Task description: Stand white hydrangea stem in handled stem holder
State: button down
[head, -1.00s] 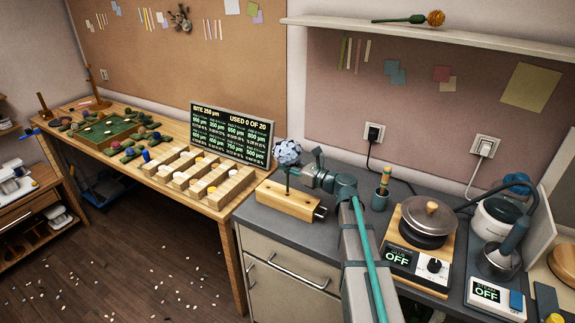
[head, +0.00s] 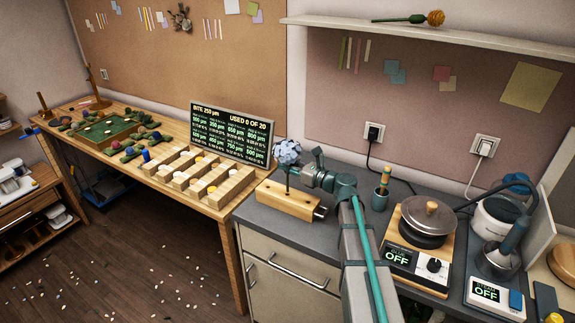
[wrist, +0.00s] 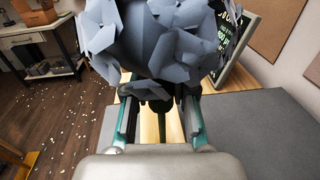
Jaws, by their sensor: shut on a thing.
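The white hydrangea stem has a pale blue-grey faceted head (head: 287,152) on a thin dark stem (head: 288,181). It is upright over the handled stem holder, a light wooden block (head: 290,206) with a dark grey handle at its right end. The stem's lower end meets the block's top in the head view; I cannot tell whether it sits in a hole. My gripper (head: 297,172) comes from the right and is shut on the stem just below the head. In the wrist view the head (wrist: 160,40) fills the top and hides much of the block.
A wooden rack (head: 205,178) of stepped blocks and a display board (head: 230,133) stand to the left. The grey counter (head: 262,226) is clear around the holder.

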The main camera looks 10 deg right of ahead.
jog(key=shift+f+b, duration=1.8)
jog(key=shift+f, duration=1.1)
dwell(0.5)
jog(key=c, duration=0.9)
grip_release()
jog(key=shift+o, duration=0.2)
jog(key=shift+s, duration=0.1)
jog(key=shift+v, duration=2.95)
jog(key=shift+d, duration=0.1)
